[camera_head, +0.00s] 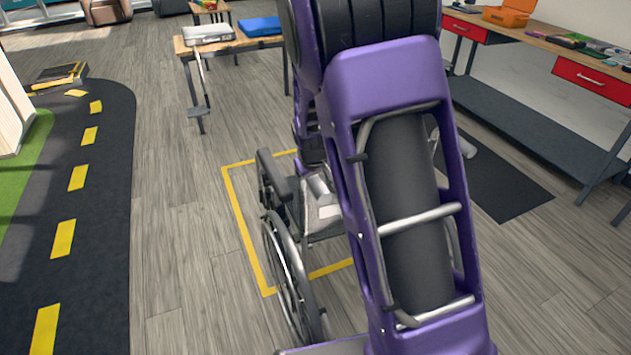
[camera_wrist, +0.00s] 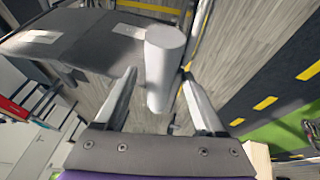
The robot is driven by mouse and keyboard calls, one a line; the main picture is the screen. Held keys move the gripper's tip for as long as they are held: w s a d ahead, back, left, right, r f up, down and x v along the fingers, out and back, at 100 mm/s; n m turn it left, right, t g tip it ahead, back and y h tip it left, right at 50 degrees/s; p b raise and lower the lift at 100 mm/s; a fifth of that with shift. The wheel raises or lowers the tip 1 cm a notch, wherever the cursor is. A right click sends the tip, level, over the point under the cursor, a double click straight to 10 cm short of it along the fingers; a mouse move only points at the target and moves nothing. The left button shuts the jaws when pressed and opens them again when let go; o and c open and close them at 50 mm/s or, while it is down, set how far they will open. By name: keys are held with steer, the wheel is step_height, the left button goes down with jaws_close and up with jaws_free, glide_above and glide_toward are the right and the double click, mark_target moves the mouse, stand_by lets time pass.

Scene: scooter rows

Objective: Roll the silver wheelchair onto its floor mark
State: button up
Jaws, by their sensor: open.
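The wheelchair (camera_head: 322,228), dark with grey-silver wheel parts, stands upright in the middle of the head view, partly hidden behind my purple arm. The floor mark (camera_head: 245,231) is a yellow outline on the wood floor. The wheelchair overlaps the mark, and its near left wheel reaches past the near yellow line. In the wrist view, my gripper (camera_wrist: 160,80) is open, with one finger on each side of a pale grey cylinder, which looks like a push handle (camera_wrist: 165,60). Whether the fingers touch it is unclear. A dark grey wheelchair panel (camera_wrist: 75,45) lies beyond, at upper left.
A table (camera_head: 182,47) with a silver case and a blue item stands behind the mark. A workbench (camera_head: 548,45) with red drawers and a dark mat (camera_head: 510,190) are at right. A toy road (camera_head: 105,220) runs along the left. Floor between road and mark is clear.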

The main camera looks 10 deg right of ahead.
jaws_close()
stand_by(1.3)
